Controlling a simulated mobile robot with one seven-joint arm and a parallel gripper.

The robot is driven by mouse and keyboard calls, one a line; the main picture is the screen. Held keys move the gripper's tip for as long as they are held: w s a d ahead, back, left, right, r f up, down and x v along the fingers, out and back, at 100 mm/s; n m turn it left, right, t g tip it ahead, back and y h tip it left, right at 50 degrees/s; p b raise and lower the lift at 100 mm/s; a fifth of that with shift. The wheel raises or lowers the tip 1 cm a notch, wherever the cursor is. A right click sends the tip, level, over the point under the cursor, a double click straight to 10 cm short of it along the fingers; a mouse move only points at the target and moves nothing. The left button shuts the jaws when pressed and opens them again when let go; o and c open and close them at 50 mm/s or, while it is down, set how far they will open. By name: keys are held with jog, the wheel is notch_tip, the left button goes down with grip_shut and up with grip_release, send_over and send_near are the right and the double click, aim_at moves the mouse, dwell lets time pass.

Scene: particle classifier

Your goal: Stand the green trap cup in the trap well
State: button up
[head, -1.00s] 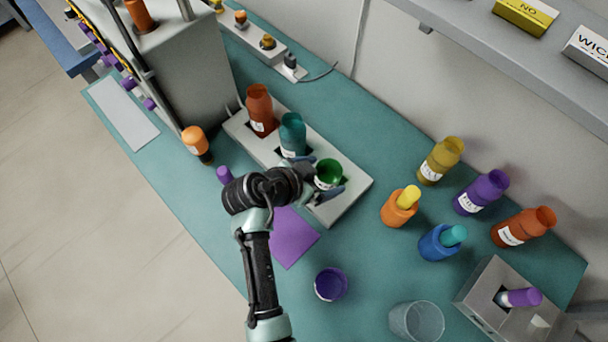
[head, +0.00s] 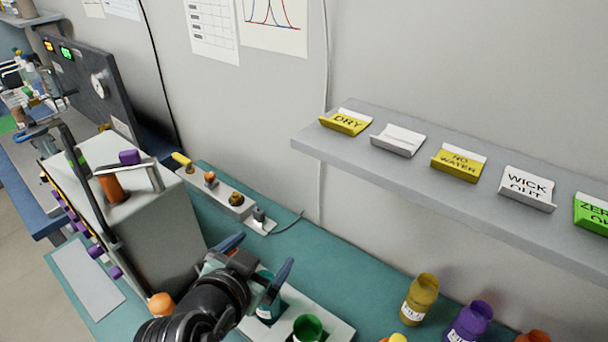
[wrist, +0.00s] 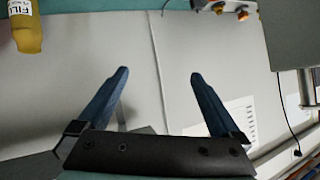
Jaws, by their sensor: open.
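The green trap cup (head: 307,328) is at the bottom edge of the head view, upright with its open mouth up, at the right end of the pale block (head: 338,328). Its lower part is cut off, so how deep it sits in the well is hidden. My gripper (head: 258,256) is open and empty, up and left of the green cup and apart from it. In the wrist view the blue fingers (wrist: 158,75) are spread with nothing between them.
A teal bottle (head: 268,308) stands in the block, partly behind my gripper. A grey instrument box (head: 150,220) is at left. A wall shelf (head: 400,170) with several signs overhangs the right. Yellow (head: 418,300) and purple (head: 468,322) bottles stand at lower right.

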jog(key=w+d+r+n+t+y, duration=0.15)
jog(key=r+t, duration=0.25)
jog(key=r, duration=1)
jog(key=d+r+n+t, duration=0.15)
jog(key=r+t, duration=0.35)
jog(key=r, duration=0.9)
jog(key=s+d+r+n+t, duration=0.1)
jog(key=s+d+r+t, duration=0.1)
jog(key=s+r, duration=0.4)
jog(key=s+d+r+n+t+y, duration=0.1)
jog(key=s+r+t, duration=0.4)
jog(key=r, duration=0.7)
jog(key=shift+s+d+n, duration=0.45)
jog(key=shift+d+n, duration=0.05)
jog(key=shift+d, duration=0.4)
